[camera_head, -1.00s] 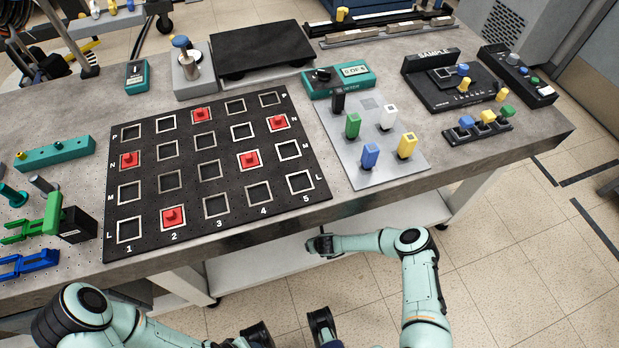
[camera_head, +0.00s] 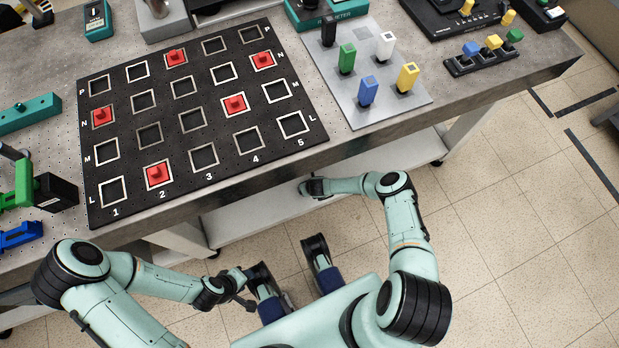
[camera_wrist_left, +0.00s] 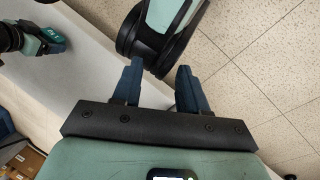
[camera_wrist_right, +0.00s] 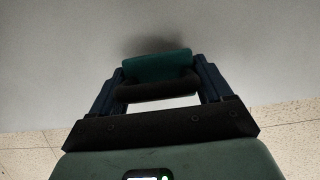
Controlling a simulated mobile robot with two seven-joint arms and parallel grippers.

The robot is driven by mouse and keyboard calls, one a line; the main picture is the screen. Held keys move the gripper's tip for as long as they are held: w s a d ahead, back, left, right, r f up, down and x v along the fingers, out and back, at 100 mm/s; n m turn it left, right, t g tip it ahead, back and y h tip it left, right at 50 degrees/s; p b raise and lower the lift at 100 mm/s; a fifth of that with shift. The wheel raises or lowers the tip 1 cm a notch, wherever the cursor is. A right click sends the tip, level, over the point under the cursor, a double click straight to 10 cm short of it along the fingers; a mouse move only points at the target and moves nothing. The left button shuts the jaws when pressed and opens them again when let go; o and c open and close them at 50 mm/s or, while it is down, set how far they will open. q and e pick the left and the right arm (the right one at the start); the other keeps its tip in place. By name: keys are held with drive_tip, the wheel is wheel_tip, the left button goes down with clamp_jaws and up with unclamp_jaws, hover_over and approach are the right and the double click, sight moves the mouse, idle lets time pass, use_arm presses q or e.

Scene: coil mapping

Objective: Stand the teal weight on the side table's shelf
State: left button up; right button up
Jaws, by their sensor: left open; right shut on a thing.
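The teal weight (camera_wrist_right: 158,66) has a dark handle (camera_wrist_right: 155,88) and is between the fingers of my right gripper (camera_wrist_right: 158,60), shut on it. It is at the pale shelf (camera_wrist_right: 60,60), with a dark shadow beyond it; I cannot tell whether it touches. The left wrist view also shows the teal weight (camera_wrist_left: 50,38) over the shelf (camera_wrist_left: 75,75). In the head view the right gripper (camera_head: 308,187) is low by the bench's front edge, the weight hardly distinguishable. My left gripper (camera_wrist_left: 158,88) is open and empty, over the shelf's edge and floor.
The grey bench top (camera_head: 330,150) overhangs the white shelf (camera_head: 255,205). On it are a black grid board (camera_head: 205,187) with red pieces, a metal plate (camera_head: 345,105) with coloured blocks, and green (camera_head: 22,190) and blue (camera_head: 20,236) fixtures.

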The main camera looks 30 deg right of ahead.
use_arm(q)
drive_tip(key=shift+w+a+f, duration=0.3)
drive_tip(key=shift+w+f, duration=0.25)
drive_tip(key=shift+w, duration=0.15)
use_arm(e)
drive_tip(key=shift+w+f, duration=0.1)
drive_tip(key=shift+f, duration=0.75)
use_arm(q)
drive_tip(key=shift+t+b, duration=0.3)
use_arm(e)
drive_tip(key=shift+f, duration=0.1)
drive_tip(key=o, duration=1.9)
drive_tip(key=shift+c, duration=0.2)
drive_tip(key=p+v, duration=0.3)
drive_tip(key=v, duration=0.3)
drive_tip(key=shift+r+p, duration=0.25)
drive_tip(key=shift+p, duration=0.05)
use_arm(q)
drive_tip(key=s+d+r+g+p, duration=0.2)
drive_tip(key=s+r, duration=0.3)
drive_tip(key=shift+s+r+h, duration=0.25)
drive_tip(key=shift+r+h, duration=0.05)
drive_tip(key=shift+r, duration=0.1)
use_arm(e)
drive_tip(key=v, duration=0.5)
drive_tip(key=shift+s+r, duration=0.3)
